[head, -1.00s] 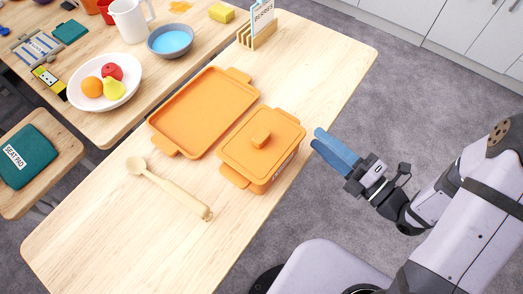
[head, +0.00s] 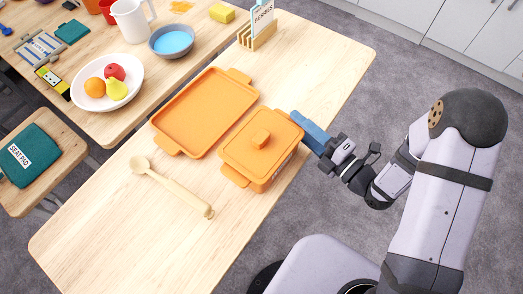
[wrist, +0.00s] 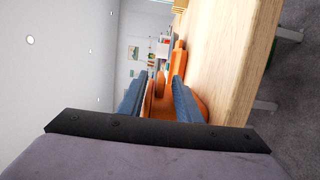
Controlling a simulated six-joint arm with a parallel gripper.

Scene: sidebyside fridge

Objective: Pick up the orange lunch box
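The orange lunch box (head: 262,150), a lidded rectangular box with a knob on its lid and a handle at its near left end, sits on the wooden table. My gripper (head: 300,122) is at its far right end, with its blue fingers reaching over the table edge. In the wrist view, the blue fingers of my gripper (wrist: 158,92) stand apart, and orange surfaces show between and beside them. I cannot tell whether the fingers touch the box. Its far-end handle is hidden by the fingers.
An orange tray (head: 207,110) lies left of the box. A wooden spoon (head: 175,188) lies in front. A wooden rack (head: 258,38) stands at the back. A second table holds a fruit plate (head: 80,98) and a blue bowl (head: 171,43). The near left tabletop is clear.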

